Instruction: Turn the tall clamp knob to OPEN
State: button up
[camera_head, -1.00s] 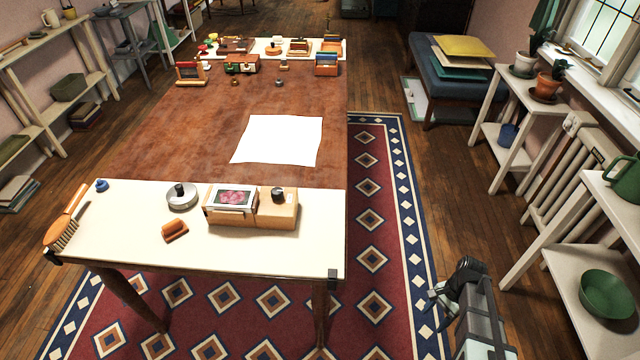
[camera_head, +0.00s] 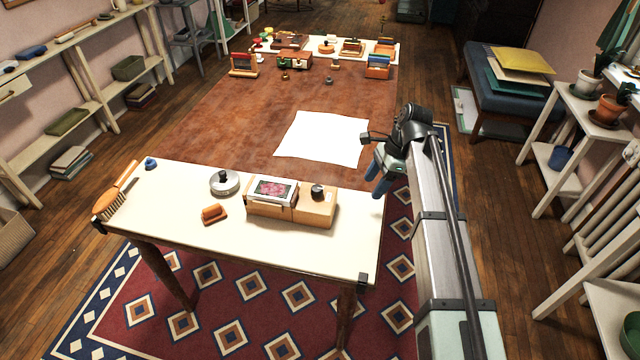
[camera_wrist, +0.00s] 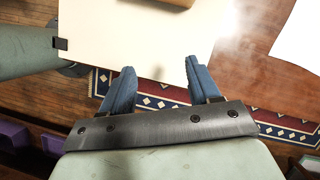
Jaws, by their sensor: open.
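A wooden clamp box (camera_head: 300,208) stands on the cream end of the long table, with a framed pink picture (camera_head: 274,190) on its left part. A dark upright knob (camera_head: 318,191) rises from its right part; its markings are too small to read. A round metal disc (camera_head: 225,184) with a dark knob sits to the left. My gripper (camera_head: 376,180) is at the table's right edge, right of the box and apart from it. Its blue fingers are open and empty, as the wrist view (camera_wrist: 159,68) shows. Only a wooden edge shows at the top there.
A small orange-brown block (camera_head: 214,214), a brush (camera_head: 115,199) and a blue knob (camera_head: 151,163) lie on the cream surface. A white sheet (camera_head: 322,138) lies behind the box. Several small items stand at the table's far end.

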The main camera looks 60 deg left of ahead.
send_near(317, 188)
jog(key=a+v, duration=0.1)
jog(key=v, duration=0.4)
jog(key=x, duration=0.9)
jog(key=d+x, duration=0.1)
jog(key=x, duration=0.3)
jog(key=shift+f, duration=0.25)
jog(key=shift+a, duration=0.1)
jog(key=c, duration=1)
